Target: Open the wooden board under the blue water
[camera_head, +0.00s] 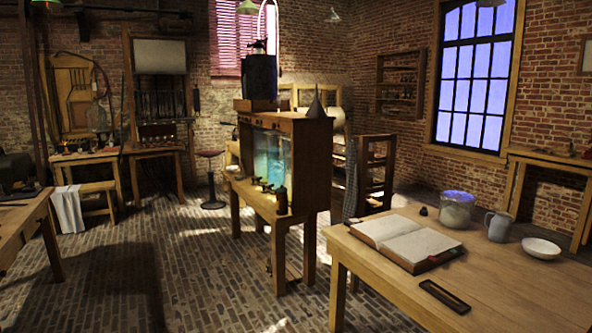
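A wooden cabinet (309,160) on legs stands in the middle of the room. Glass jars of blue water (271,157) show in its open front. Below the jars is a wooden front board (254,197), with small dark and brass-coloured fittings along the ledge above it. I cannot tell whether this board is a door, a drawer or a fixed panel; no gap shows around it. Neither of my grippers is in view.
A table with an open book (407,239), a pot (457,210), a jug (498,226) and a bowl (541,248) stands at the front right. Another table (30,217) is at the left edge. The brick floor (185,270) between them is clear. A stool (211,178) stands behind.

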